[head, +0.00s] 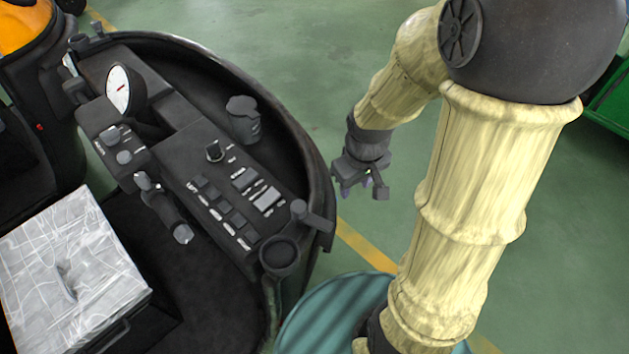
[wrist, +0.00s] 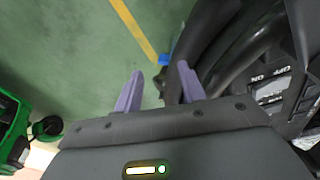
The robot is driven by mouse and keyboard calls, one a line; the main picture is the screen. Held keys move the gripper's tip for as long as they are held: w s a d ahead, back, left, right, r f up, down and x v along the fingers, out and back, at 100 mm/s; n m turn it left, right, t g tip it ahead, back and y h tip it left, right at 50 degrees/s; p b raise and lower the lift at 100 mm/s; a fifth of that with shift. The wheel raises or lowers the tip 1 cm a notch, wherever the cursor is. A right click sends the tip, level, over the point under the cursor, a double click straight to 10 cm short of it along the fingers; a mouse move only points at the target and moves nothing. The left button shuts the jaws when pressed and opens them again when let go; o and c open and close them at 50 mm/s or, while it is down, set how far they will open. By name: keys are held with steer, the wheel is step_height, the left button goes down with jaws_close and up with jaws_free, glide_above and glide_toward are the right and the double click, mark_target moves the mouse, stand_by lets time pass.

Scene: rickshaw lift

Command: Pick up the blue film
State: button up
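My gripper (head: 360,190) hangs over the green floor, just right of the dark vehicle's rim, in the head view. In the wrist view my gripper (wrist: 160,84) shows two pale purple fingers spread apart, with nothing between them. A small blue patch (wrist: 164,59) shows beyond the fingertips, beside the vehicle's black edge and the yellow floor line. It is partly cut off by dark parts and too small to tell whether it is the blue film. No blue film is clear in the head view.
The vehicle's control panel (head: 215,180) has a white gauge (head: 118,90), levers and buttons. A grey wrapped box (head: 70,265) sits at lower left. A green object (wrist: 12,125) stands at left in the wrist view. Open green floor (head: 300,50) lies behind.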

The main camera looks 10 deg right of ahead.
mark_target(333, 198)
steer(key=w+d+f+n+y, duration=0.2)
steer(key=w+f+n, duration=0.2)
steer(key=w+n, duration=0.2)
steer(key=w+d+f+n+g+y+p, duration=0.1)
steer(key=w+d+f+n+y, duration=0.1)
steer(key=w+n, duration=0.4)
steer(key=f+n, duration=0.1)
steer(key=n, duration=0.1)
steer(key=shift+d+f+n+y, duration=0.3)
steer(key=shift+d+f+y, duration=0.1)
steer(key=x, duration=0.6)
steer(key=p+x, duration=0.1)
steer(key=x, duration=0.5)
steer(key=shift+s+f+p, duration=0.1)
steer(key=shift+s+p, duration=0.1)
steer(key=shift+p, duration=0.1)
steer(key=shift+f, duration=0.1)
steer(key=shift+p+x, duration=0.9)
steer(key=shift+x, duration=1.65)
steer(key=shift+s, duration=0.2)
